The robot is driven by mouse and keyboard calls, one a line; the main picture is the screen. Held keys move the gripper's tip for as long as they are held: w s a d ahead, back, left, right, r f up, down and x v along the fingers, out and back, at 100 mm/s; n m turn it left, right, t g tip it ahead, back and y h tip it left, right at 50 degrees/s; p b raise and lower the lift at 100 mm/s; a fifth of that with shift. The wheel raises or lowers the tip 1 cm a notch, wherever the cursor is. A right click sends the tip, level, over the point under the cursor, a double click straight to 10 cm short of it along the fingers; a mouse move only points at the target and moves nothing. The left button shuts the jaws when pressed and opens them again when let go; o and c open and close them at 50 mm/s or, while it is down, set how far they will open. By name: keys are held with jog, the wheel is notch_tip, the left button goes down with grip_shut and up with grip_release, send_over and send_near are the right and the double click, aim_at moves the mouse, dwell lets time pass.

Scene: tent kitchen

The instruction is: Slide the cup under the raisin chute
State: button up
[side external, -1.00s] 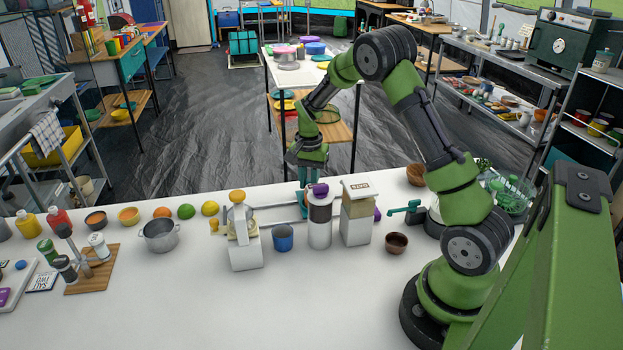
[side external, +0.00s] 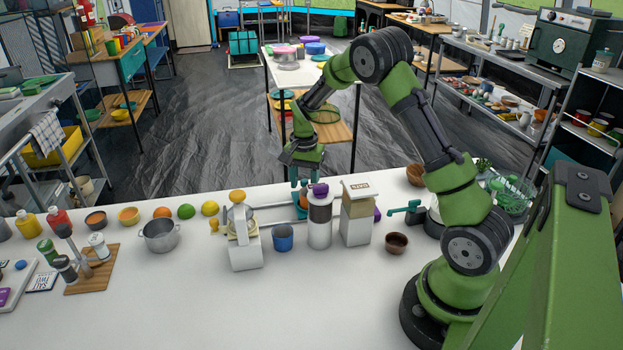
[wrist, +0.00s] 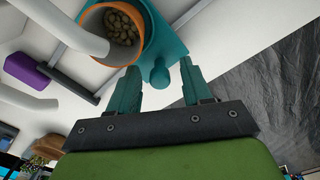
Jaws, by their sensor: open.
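An orange cup (wrist: 95,45) holding small brownish pieces sits in a teal sliding holder (wrist: 168,35) in the wrist view. The end of a white chute (wrist: 65,25) is over the cup. A teal knob (wrist: 158,78) sticks out from the holder. My gripper (wrist: 160,68) is open, with one finger on each side of the knob and gaps showing.
A grey rail (wrist: 65,83) runs from the holder, near a second white chute (wrist: 25,100). A blue cup (side external: 283,238) and a white press with a yellow top (side external: 240,235) stand nearby. A brown bowl (side external: 396,243) is to the right.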

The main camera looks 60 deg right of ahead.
jog(key=shift+r, duration=3.5)
jog(key=shift+s+a+f+n, duration=0.2)
jog(key=shift+s+f+n, duration=0.2)
jog(key=shift+f+n, duration=0.1)
jog(key=s+a+r+n+t, duration=0.1)
jog(key=s+a+r+n, duration=0.1)
jog(key=s+a+r, duration=0.1)
jog(key=s+a+r+n+t, duration=0.1)
jog(key=s+a+r+n, duration=0.1)
jog(key=a, duration=0.3)
jog(key=s+a+r+n+t+y, duration=0.1)
jog(key=s+a+r, duration=0.2)
jog(key=a+r, duration=0.1)
jog(key=shift+s+a+r+n, duration=0.25)
jog(key=shift+s+r+n, duration=0.15)
jog(key=shift+r, duration=0.05)
jog(key=s+a+r+n+t+y, duration=0.1)
jog(key=s+a+r+n+t, duration=0.3)
jog(key=s+a, duration=0.4)
jog(key=shift+s+r, duration=0.9)
jog(key=shift+s, duration=0.05)
jog(key=shift+c, duration=0.5)
